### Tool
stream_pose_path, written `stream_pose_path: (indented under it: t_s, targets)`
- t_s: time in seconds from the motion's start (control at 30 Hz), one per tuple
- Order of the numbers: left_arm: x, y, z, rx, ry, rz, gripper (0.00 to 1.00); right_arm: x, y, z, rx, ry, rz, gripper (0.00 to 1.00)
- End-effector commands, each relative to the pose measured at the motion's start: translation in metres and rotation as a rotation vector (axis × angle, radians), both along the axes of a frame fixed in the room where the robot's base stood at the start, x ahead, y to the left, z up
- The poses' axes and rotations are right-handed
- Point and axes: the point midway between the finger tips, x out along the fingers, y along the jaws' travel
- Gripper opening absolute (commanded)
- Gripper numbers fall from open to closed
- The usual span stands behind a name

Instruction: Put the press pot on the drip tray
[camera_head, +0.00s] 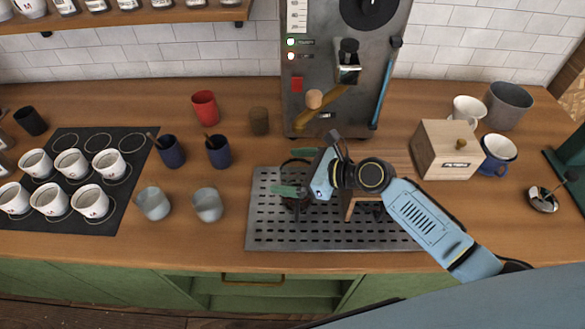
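The press pot (295,204) appears as a dark, partly see-through vessel over the left part of the drip tray (262,228). It looks upright, and much of it is hidden by my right gripper. I cannot tell whether its base touches the tray. The drip tray is a grey slotted metal plate at the counter's front. My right gripper (292,172) reaches in from the right, with its green fingers spread on the far and near sides of the pot. Whether they press on the pot is unclear. My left gripper is not in view.
A wooden stand (398,163) stands partly behind my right forearm. The espresso machine (335,100) is behind the tray. Left are grey cups (208,204), dark blue cups (218,151) and a black mat (125,211) with white cups. A wooden box (447,150) stands right.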

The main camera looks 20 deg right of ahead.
Motion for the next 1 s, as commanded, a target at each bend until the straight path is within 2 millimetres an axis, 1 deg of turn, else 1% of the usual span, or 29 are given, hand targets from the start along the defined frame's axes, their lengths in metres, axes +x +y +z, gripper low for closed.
stream_pose_path:
  t_s: [0.17, 0.27, 0.33, 0.47, 0.7, 0.8, 1.0]
  targets:
    - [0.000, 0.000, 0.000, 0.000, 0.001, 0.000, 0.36, 0.000, 0.000, 0.000, 0.000, 0.000, 0.000, 0.95]
    - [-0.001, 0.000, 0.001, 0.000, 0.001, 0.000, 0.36, 0.000, -0.001, 0.004, -0.001, -0.001, 0.000, 0.95]
    - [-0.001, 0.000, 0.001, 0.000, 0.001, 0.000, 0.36, -0.005, -0.007, 0.005, -0.001, 0.002, -0.001, 0.95]
    - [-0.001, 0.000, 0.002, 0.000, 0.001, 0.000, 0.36, -0.018, -0.023, 0.014, -0.003, 0.000, 0.001, 0.95]
    - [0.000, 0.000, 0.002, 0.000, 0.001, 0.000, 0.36, -0.049, -0.061, 0.033, -0.002, 0.002, 0.000, 0.95]
    - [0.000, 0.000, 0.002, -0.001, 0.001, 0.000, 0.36, -0.058, -0.073, 0.040, -0.002, 0.002, 0.000, 0.95]
    - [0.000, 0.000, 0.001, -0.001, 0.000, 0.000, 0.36, -0.068, -0.085, 0.048, -0.001, 0.000, 0.001, 0.95]
